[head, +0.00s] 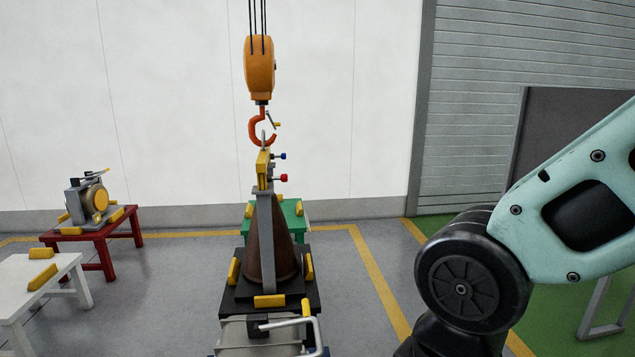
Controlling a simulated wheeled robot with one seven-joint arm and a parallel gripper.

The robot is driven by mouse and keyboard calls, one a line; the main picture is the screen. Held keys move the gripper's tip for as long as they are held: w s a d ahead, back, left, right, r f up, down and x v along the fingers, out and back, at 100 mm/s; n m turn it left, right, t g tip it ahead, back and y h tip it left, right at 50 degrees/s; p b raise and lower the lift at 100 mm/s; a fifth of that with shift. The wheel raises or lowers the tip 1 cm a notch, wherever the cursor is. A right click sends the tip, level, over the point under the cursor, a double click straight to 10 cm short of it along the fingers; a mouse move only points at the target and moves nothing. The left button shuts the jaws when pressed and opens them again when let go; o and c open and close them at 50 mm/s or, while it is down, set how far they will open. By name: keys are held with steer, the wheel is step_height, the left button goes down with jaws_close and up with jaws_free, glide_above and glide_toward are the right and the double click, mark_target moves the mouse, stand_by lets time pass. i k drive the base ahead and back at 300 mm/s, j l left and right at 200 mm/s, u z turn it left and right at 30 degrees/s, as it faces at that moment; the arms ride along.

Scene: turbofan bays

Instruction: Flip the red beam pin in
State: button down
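The red pin (283,178) is a small red knob on a short stem. It sticks out to the right from the lower part of the yellow and grey beam (264,172). A similar blue pin (281,156) sits just above it on the same side. The beam is above a dark brown cone (283,245), near an orange hook (258,128) that hangs from a crane block (259,67). My arm crosses the right side of the view. My gripper is not in view.
The cone stands on a black stand (240,298) with yellow blocks; a metal cart frame (262,335) is in front. A green table (290,222) is behind. A red table (97,232) and a white table (40,285) stand left. Open floor lies between.

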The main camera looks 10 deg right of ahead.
mark_target(283, 177)
steer(key=i+l+u, duration=0.1)
steer(key=l, duration=0.65)
steer(key=i+l, duration=0.1)
steer(key=l, duration=0.6)
steer(key=i+l+u, duration=0.15)
steer(key=l, duration=0.6)
steer(key=i+l+u, duration=0.1)
steer(key=i+l, duration=0.5)
steer(key=i+l+u, duration=0.15)
steer(key=i+l, duration=0.4)
steer(key=i+j, duration=0.2)
steer(key=i, duration=0.35)
steer(key=i+j+u, duration=0.1)
steer(key=i, duration=0.5)
steer(key=j, duration=0.1)
